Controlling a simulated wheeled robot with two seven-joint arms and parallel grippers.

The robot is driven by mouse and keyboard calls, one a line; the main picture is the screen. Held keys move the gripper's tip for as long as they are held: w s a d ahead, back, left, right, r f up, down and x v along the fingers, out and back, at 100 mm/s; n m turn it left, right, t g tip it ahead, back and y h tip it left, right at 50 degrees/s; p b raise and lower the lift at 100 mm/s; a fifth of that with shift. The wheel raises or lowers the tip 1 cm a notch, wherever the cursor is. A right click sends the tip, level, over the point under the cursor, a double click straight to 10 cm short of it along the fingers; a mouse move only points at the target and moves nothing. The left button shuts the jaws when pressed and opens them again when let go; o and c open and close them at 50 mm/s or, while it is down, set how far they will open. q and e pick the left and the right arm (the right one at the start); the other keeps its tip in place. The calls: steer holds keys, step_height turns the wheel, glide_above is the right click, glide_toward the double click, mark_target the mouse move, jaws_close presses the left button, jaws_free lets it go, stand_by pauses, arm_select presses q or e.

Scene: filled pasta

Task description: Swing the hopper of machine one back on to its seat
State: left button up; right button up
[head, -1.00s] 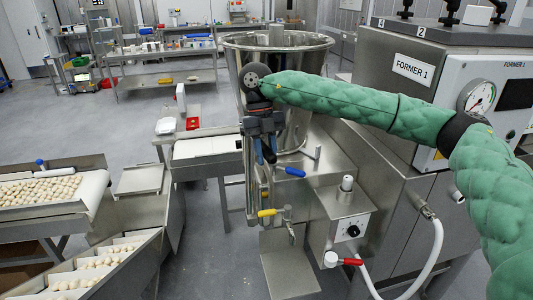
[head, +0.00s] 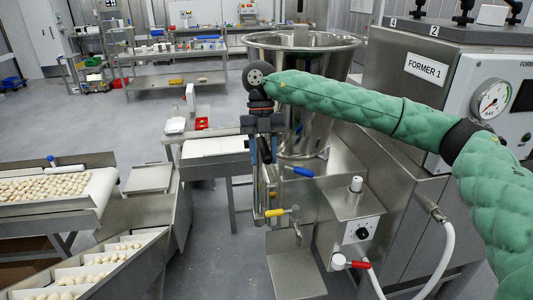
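The hopper of machine one (head: 318,85) is a large shiny steel cone with a wide round rim, standing just left of the cabinet marked FORMER 1 (head: 427,70). My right arm reaches across in front of it from the right. My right gripper (head: 264,158) points down at the hopper's lower left side, above a steel post. Its two fingers stand apart, and I see nothing held between them. The hopper's seat is mostly hidden, so I cannot tell whether the hopper rests fully on it. My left gripper is not in view.
Below are a blue-handled lever (head: 303,171), a yellow-handled valve (head: 274,212), a control box (head: 357,232) with a red-handled valve (head: 358,264) and a white hose (head: 447,262). A conveyor with pasta (head: 45,188) lies left.

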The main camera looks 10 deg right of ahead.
steer(key=shift+o, duration=1.4)
steer(key=shift+a, duration=0.15)
steer(key=shift+r, duration=0.2)
steer(key=shift+r+p, duration=1.05)
steer(key=shift+r, duration=3.35)
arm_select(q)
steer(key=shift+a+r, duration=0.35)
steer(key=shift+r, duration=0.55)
